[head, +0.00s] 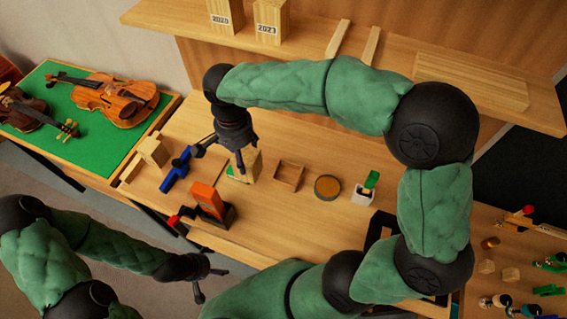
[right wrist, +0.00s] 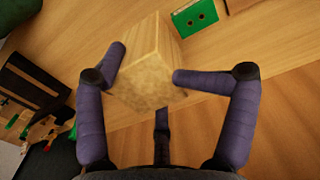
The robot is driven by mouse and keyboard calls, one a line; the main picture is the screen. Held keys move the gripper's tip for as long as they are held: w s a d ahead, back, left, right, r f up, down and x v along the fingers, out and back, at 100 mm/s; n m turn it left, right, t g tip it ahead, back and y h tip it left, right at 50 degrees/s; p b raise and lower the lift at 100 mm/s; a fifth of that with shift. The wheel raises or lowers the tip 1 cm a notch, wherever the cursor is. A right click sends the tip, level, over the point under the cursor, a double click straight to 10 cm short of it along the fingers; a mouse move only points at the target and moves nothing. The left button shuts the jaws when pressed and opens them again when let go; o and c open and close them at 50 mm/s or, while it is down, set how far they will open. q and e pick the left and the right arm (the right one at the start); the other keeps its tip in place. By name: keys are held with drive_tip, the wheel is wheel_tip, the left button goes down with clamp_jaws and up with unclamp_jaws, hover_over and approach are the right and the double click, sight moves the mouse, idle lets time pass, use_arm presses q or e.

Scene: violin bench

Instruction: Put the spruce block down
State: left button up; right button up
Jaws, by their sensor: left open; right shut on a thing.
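The spruce block (head: 253,164) is pale wood with visible grain. My right gripper (head: 240,158) reaches down onto it from above, over the left-middle of the bench (head: 290,230). In the right wrist view, the block (right wrist: 150,78) sits between the fingers of the right gripper (right wrist: 150,68), which is shut on it. I cannot tell whether its underside touches the bench. My left gripper (head: 204,283) is open and empty, low in the head view, in front of the bench's edge and apart from the block.
Left of the block are a blue clamp (head: 178,170), an orange piece (head: 207,199) in a dark holder and another pale block (head: 154,151). To the right are a small wooden tray (head: 289,175) and a round tin (head: 327,188). A green piece (right wrist: 195,18) lies close by.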

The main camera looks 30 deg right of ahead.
drive_tip(key=shift+d+f+b, duration=2.15)
drive_tip(key=shift+d+f, duration=3.9)
drive_tip(key=shift+f, duration=0.05)
drive_tip(key=shift+s, duration=0.1)
drive_tip(key=shift+f, duration=0.15)
drive_tip(key=o, duration=1.4)
wheel_tip(320, 180, up, 12)
drive_tip(key=p, duration=0.3)
